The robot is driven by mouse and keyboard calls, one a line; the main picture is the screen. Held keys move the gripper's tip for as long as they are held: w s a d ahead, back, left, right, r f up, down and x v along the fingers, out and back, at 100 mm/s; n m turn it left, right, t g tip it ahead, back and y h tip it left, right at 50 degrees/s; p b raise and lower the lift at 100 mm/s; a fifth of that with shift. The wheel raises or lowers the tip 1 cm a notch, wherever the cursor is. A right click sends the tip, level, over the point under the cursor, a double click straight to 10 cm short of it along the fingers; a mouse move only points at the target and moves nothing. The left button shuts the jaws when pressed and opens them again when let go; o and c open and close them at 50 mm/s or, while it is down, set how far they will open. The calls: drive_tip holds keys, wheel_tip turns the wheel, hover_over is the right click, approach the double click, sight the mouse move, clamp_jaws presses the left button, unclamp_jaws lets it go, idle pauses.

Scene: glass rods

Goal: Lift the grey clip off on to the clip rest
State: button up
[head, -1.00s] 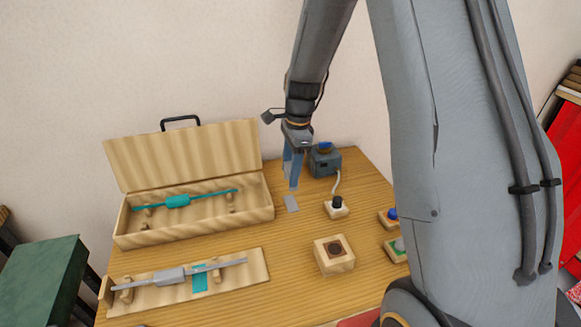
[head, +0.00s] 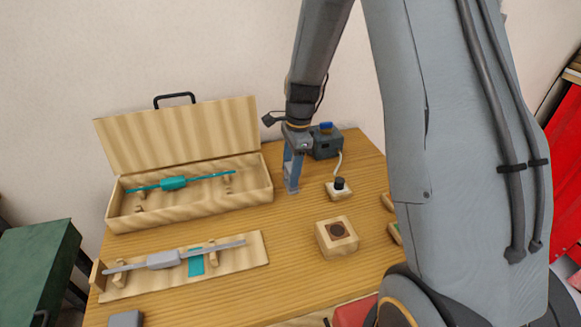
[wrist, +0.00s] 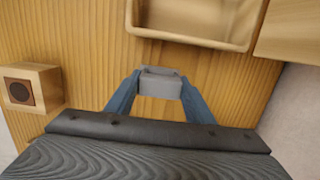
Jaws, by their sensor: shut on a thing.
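My gripper (head: 291,188) is low over the table, right of the long wooden case. In the wrist view its two blue fingers (wrist: 159,92) are shut on a small grey clip (wrist: 160,83). In the head view the fingers largely hide the clip. The fingertips are down at a flat grey patch that looks like the clip rest; it is mostly hidden now, and I cannot tell whether the clip touches it. A grey rod with a thick grey middle (head: 163,260) lies across the wooden supports of a board (head: 245,262) at the front left.
The open case (head: 190,212) holds a teal rod (head: 173,183). A wooden block with a dark round top (head: 337,238), a black-knobbed device (head: 339,189) and a dark box (head: 326,143) stand to the right. A grey block (head: 127,318) is at the front left edge.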

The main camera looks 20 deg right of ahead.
drive_tip(key=o, duration=1.1)
drive_tip(key=shift+o, duration=0.2)
drive_tip(key=shift+r, duration=0.1)
drive_tip(key=r, duration=0.2)
drive_tip(key=r+b, duration=0.1)
drive_tip(key=r, duration=0.1)
drive_tip(key=r+b, duration=0.1)
drive_tip(key=r, duration=0.2)
drive_tip(key=shift+d, duration=0.4)
drive_tip(key=shift+s+r, duration=0.15)
drive_tip(key=shift+r, duration=0.05)
drive_tip(key=s+n+t+h, duration=0.1)
drive_tip(key=s+n, duration=1.7)
drive_tip(key=shift+s+a, duration=0.4)
drive_tip(key=shift+a, duration=0.05)
